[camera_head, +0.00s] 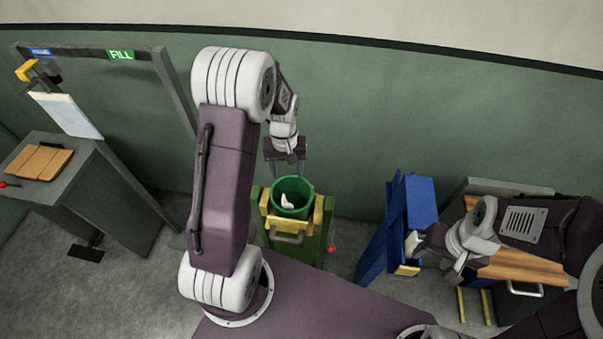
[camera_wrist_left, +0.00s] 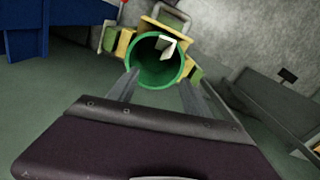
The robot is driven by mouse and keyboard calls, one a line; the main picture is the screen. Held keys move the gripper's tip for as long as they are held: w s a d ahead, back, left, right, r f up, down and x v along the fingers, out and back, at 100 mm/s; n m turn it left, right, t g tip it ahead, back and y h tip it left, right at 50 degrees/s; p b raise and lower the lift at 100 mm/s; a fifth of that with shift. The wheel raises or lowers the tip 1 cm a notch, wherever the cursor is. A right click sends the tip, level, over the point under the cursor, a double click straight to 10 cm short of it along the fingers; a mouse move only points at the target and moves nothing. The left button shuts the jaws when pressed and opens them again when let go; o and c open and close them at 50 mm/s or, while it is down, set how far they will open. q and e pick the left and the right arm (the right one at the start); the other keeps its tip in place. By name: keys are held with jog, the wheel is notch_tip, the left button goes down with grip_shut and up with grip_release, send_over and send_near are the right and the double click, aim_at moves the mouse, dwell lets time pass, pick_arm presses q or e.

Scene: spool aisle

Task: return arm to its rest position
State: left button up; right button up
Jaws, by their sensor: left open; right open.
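My left gripper (camera_head: 287,168) hangs open above the back of a green bucket (camera_head: 303,211), with its fingers pointing down and nothing between them. In the left wrist view, its two fingers (camera_wrist_left: 158,90) are apart with the bucket (camera_wrist_left: 150,73) beyond them. A white piece (camera_head: 287,201) is in the bucket; it also shows in the left wrist view (camera_wrist_left: 167,46). My right gripper (camera_head: 420,243) is open at the right, beside a blue stand (camera_head: 408,215); its fingertips are hard to make out.
The bucket sits in a green and yellow stand (camera_head: 316,237). At the left stand a grey cabinet (camera_head: 112,205) with a wooden board (camera_head: 39,162) and a frame with a FILL sign (camera_head: 121,55). Wooden boards (camera_head: 522,268) lie under my right arm. Grey floor is open at the lower left.

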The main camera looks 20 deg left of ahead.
pick_arm(q)
jog(key=s+d+r+m+b, duration=0.1)
jog(key=s+d+m, duration=0.1)
jog(key=s, duration=0.4)
jog(key=s+d+r+m+t+b, duration=0.1)
jog(key=s+d+r+m, duration=0.1)
jog(key=s+d, duration=0.2)
jog(key=shift+s+d+m, duration=0.35)
jog(key=shift+s+m, duration=0.05)
jog(key=shift+s, duration=0.85)
jog(key=shift+w, duration=0.15)
